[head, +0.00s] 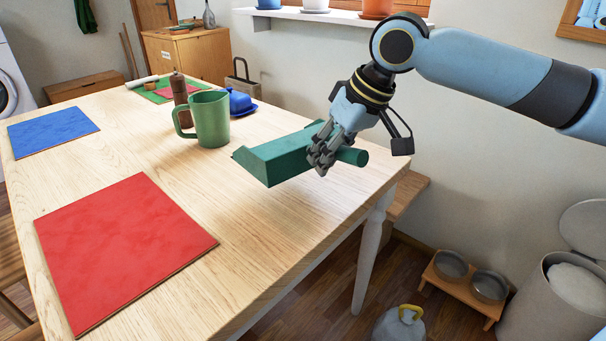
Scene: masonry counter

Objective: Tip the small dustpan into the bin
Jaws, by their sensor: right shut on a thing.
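The small dustpan (272,158) is dark green, with its pan pointing left and the round end of its handle sticking out to the right. My right gripper (321,157) is shut on its handle and holds it over the right part of the wooden table. I cannot tell whether the pan touches the tabletop or what lies in it. The bin (531,306) appears to be the pale round container on the floor at the lower right, with its lid raised and a white lining or filling inside. It is well away from the dustpan. My left gripper is not in view.
On the table (150,160) are a green jug (212,120), a brown mill (179,88), a blue butter dish (240,103), a red mat (120,245) and a blue mat (53,131). A stand with two bowls (462,290) and a grey weight-like object (399,326) are on the floor.

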